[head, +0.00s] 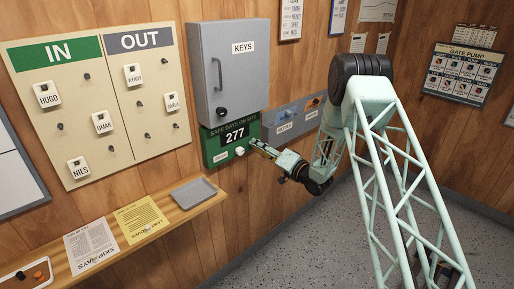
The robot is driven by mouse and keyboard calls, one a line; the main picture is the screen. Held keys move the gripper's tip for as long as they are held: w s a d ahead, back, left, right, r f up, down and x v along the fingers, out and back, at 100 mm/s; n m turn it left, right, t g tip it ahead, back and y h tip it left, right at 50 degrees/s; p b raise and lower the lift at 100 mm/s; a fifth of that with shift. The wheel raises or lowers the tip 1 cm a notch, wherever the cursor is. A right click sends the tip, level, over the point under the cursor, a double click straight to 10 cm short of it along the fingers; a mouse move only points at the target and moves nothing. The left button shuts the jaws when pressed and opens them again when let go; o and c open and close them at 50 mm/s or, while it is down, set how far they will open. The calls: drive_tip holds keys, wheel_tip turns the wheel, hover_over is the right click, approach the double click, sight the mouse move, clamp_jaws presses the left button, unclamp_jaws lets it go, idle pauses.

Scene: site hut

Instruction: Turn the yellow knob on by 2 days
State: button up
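The green counter box (219,151) on the wood wall reads "SAFE DAYS ON SITE", and its display (235,134) shows 277. A small pale round knob (240,151) sits on the lower right of its front. I cannot make out a yellow knob; the box's right end is partly behind my gripper. My gripper (256,146) reaches in from the right, its tips at the right edge of the box, close to the pale knob. Whether the tips touch anything, or are open or shut, is too small to tell.
A grey key cabinet (235,65) hangs directly above the counter box. Grey and blue panels (284,121) with hooks are to its right, behind my arm. An IN/OUT board (100,133) is left.

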drive_tip(key=v, duration=1)
drive_tip(key=shift+s+d, duration=0.25)
drive_tip(key=shift+d, duration=0.05)
drive_tip(key=shift+r, duration=0.1)
